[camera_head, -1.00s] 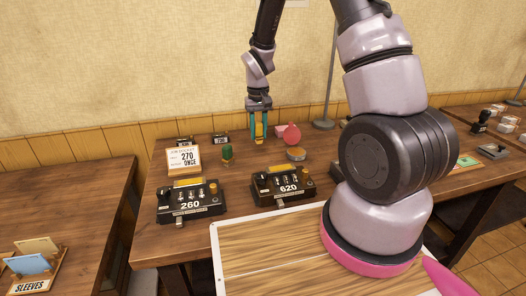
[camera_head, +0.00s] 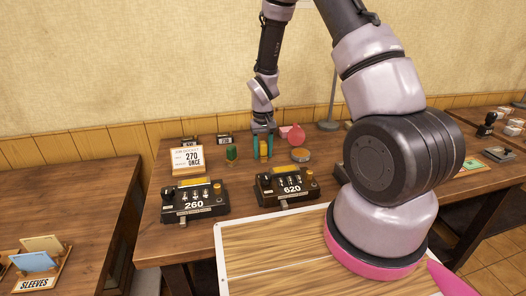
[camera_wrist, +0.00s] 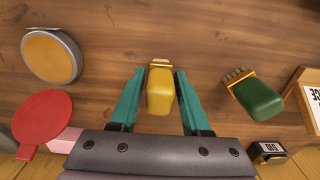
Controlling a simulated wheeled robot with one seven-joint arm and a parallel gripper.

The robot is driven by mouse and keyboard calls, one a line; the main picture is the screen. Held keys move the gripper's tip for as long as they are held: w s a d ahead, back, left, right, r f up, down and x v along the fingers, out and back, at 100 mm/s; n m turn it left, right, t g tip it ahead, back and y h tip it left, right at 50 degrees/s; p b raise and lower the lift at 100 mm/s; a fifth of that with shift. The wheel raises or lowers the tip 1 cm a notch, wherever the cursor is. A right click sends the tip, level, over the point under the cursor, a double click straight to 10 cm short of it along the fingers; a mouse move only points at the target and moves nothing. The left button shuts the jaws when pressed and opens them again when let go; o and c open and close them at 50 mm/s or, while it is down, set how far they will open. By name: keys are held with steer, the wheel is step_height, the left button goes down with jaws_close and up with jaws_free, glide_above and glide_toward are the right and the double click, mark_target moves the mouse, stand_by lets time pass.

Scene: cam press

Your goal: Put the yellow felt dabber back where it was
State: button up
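The yellow felt dabber (camera_head: 263,148) is upright at the back of the wooden table, right of a similar green dabber (camera_head: 231,152). My gripper (camera_head: 263,146) points down over it with one teal finger on each side. In the wrist view the yellow dabber (camera_wrist: 160,92) is between the two fingers (camera_wrist: 160,100), with narrow strips of table showing beside it, so the fingers look apart from it. The green dabber (camera_wrist: 259,98) is to the right there. The dabber appears to be at table height; its underside is hidden.
A round tin (camera_wrist: 52,56) and a red round-topped object (camera_wrist: 42,118) are left of my gripper in the wrist view. Black devices marked 260 (camera_head: 194,202) and 620 (camera_head: 288,187) stand in front. A 270 ONCE sign (camera_head: 187,160) stands left of the green dabber.

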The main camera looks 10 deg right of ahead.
steer(key=shift+o, duration=0.2)
steer(key=shift+r, duration=0.1)
step_height(320, 180, up, 12)
steer(key=shift+r, duration=0.2)
step_height(320, 180, up, 11)
steer(key=m+t, duration=0.1)
steer(key=t, duration=0.1)
glide_above(263, 142)
steer(key=s+d, duration=0.2)
steer(key=s, duration=0.2)
steer(key=s+d+r+m+t+y, duration=0.1)
steer(key=s+d+r+t, duration=0.1)
steer(key=s+r, duration=0.6)
steer(key=s+d+r+m+t+y, duration=0.1)
steer(key=s+r+m+t, duration=0.1)
steer(key=s+r, duration=0.7)
steer(key=shift+s+d+t, duration=0.35)
steer(key=shift+s+t, duration=0.25)
steer(key=shift+s, duration=0.2)
